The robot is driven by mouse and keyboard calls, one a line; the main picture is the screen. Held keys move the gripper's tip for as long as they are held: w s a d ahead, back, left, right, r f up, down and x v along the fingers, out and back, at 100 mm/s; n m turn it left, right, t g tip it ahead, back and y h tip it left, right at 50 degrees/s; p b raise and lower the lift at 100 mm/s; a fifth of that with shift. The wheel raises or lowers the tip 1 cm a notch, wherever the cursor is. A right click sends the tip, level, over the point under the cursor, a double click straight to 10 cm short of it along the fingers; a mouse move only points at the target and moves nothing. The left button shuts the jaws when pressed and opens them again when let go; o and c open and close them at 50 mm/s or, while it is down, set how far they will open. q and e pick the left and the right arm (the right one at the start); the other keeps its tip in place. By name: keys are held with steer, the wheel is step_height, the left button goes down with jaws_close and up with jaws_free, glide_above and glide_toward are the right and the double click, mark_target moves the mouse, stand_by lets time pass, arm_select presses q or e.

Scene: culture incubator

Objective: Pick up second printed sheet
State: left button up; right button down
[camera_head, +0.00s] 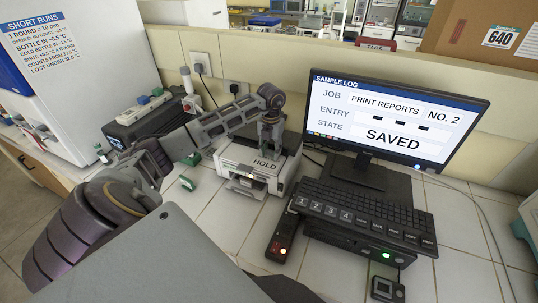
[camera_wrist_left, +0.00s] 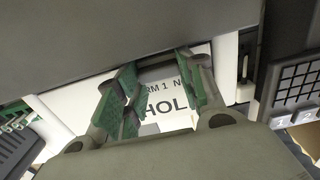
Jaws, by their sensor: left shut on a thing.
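The printer (camera_head: 228,172), a small white and dark box, stands left of the monitor. A white printed sheet reading "HOLD" (camera_head: 264,162) is at its top. My left gripper (camera_head: 268,142) points down at the printer's top and is shut on the sheet. Its green-padded fingers (camera_wrist_left: 165,92) cover part of the sheet. Whether the sheet is clear of the printer cannot be told. My right gripper is not in view.
The monitor (camera_head: 385,120) shows "PRINT REPORTS NO. 2" and "SAVED". A keyboard (camera_head: 370,213) sits in front of it, with a dark device with a red light (camera_head: 283,238) to its left. Small green items (camera_head: 187,183) lie left of the printer.

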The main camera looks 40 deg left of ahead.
mark_target(270, 152)
arm_select(q)
steer(key=shift+r, duration=0.15)
step_height(270, 152, up, 10)
steer(key=b, duration=0.1)
stand_by(0.6)
steer(key=shift+f, duration=0.2)
stand_by(0.5)
